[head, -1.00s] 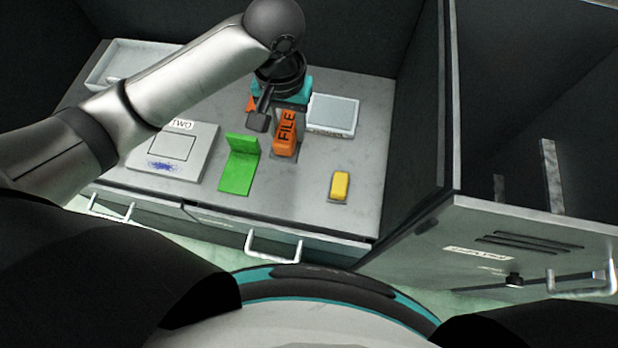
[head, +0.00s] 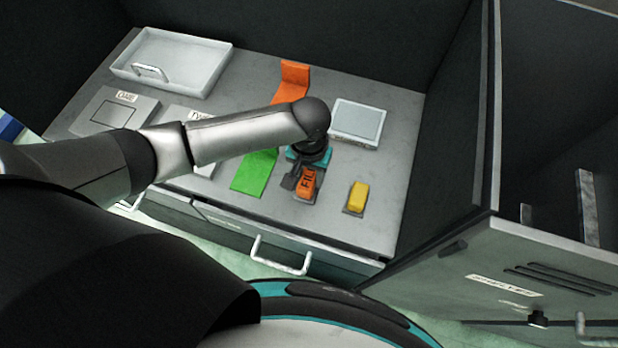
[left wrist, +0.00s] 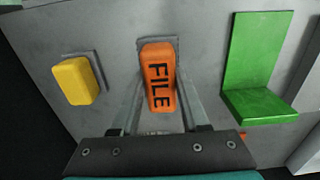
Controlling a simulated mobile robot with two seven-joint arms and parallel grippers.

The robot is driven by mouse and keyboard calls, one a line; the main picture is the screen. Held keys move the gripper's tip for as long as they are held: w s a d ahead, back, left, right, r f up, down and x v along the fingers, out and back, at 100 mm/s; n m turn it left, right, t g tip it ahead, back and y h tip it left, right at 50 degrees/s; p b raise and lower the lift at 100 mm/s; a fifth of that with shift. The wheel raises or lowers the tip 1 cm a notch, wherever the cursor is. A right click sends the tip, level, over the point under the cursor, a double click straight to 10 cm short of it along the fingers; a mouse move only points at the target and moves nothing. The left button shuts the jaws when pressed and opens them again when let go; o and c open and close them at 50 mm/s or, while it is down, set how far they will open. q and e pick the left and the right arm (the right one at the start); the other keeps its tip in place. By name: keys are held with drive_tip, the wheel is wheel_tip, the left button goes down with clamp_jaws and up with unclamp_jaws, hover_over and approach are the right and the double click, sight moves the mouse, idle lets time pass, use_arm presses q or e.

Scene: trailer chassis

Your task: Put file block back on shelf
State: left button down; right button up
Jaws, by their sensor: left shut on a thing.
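The orange file block (head: 306,184), marked FILE, stands on a small dark grey pad on the grey shelf top. It also shows in the left wrist view (left wrist: 158,78), with its far end over the pad. My left gripper (head: 302,178) is shut on the block, one finger on each side, in the left wrist view (left wrist: 158,100). Whether the block's base touches the pad is hard to tell. The shelf top (head: 225,100) is a flat grey surface. My right gripper is not in view.
A yellow block (head: 358,196) sits on its own pad right of the file block. A green L-shaped holder (head: 252,174) stands to the left, an orange one (head: 292,82) behind. A white-framed panel (head: 357,122), a white tray (head: 172,62) and a dark cabinet wall (head: 450,150) border the area.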

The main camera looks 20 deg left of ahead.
sight(309, 176)
use_arm(q)
drive_tip(key=shift+f, duration=0.6)
drive_tip(key=shift+f, duration=0.15)
drive_tip(key=shift+c, duration=2)
unclamp_jaws()
wheel_tip(309, 176, up, 12)
drive_tip(key=p, duration=0.3)
drive_tip(key=shift+r, duration=0.2)
